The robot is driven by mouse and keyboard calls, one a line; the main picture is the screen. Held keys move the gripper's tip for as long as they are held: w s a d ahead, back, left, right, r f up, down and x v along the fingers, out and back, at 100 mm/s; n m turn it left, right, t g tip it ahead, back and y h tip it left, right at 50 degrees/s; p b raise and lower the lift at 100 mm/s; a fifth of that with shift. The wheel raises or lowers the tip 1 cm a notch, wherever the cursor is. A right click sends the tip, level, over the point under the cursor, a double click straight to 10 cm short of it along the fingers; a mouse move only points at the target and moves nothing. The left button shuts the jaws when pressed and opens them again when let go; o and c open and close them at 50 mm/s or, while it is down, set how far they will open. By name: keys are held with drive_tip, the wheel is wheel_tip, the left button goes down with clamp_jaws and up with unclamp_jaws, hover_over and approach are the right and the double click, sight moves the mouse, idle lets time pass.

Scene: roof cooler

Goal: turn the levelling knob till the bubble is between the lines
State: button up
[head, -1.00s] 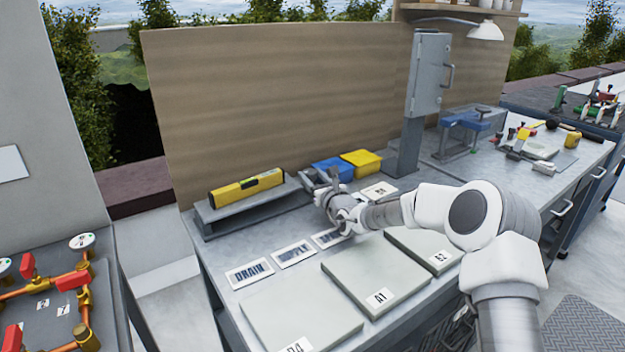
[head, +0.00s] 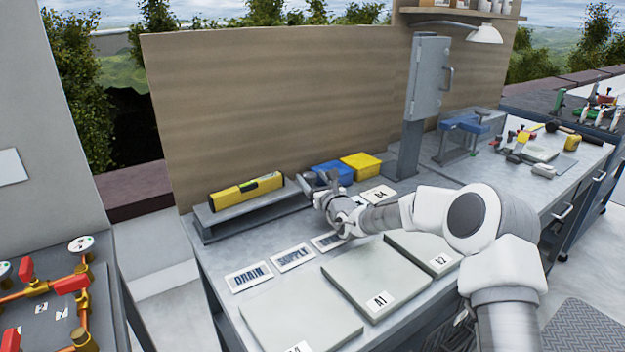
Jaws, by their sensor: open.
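A yellow spirit level (head: 247,191) lies along a grey raised beam (head: 246,211) at the back left of the bench. Its vial shows as a small light patch, but the bubble and its lines are too small to read. My gripper (head: 321,181) is open at the right end of the beam, just in front of the blue bin. The levelling knob cannot be made out; my gripper may be covering it. I cannot tell whether the fingers touch anything.
Blue (head: 333,171) and yellow (head: 361,165) bins stand behind my gripper. A grey cabinet on a post (head: 428,85) rises to the right. Labelled plates, such as DRAIN (head: 249,277), and flat pale panels (head: 300,315) cover the bench front. Brass pipework (head: 82,290) is at left.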

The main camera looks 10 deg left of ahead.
drive_tip(key=shift+w+r+n+g+y+p, duration=0.1)
drive_tip(key=shift+n+g+y+p, duration=1.8)
drive_tip(key=shift+p, duration=0.45)
drive_tip(key=shift+g, duration=0.4)
drive_tip(key=shift+w+d+n+g+y+p, duration=0.1)
drive_tip(key=shift+w+n+g+y+p, duration=0.05)
drive_tip(key=shift+n+g+y+p, duration=1.15)
drive_tip(key=shift+g, duration=0.4)
drive_tip(key=v, duration=1.1)
drive_tip(key=shift+d, duration=0.4)
drive_tip(key=s+d+r+n+g+h+p, duration=0.1)
drive_tip(key=s+r+n+g+h+p, duration=0.1)
drive_tip(key=s+r+n, duration=0.4)
drive_tip(key=s+d+r+n+g+h+p, duration=0.2)
drive_tip(key=s+r+n+h, duration=0.3)
drive_tip(key=s+r, duration=0.5)
drive_tip(key=s+n+g, duration=0.1)
drive_tip(key=s+n, duration=0.1)
drive_tip(key=s, duration=0.1)
drive_tip(key=shift+s+h, duration=0.3)
drive_tip(key=shift+s, duration=0.05)
drive_tip(key=shift+w+d, duration=0.1)
drive_tip(key=shift+w, duration=0.05)
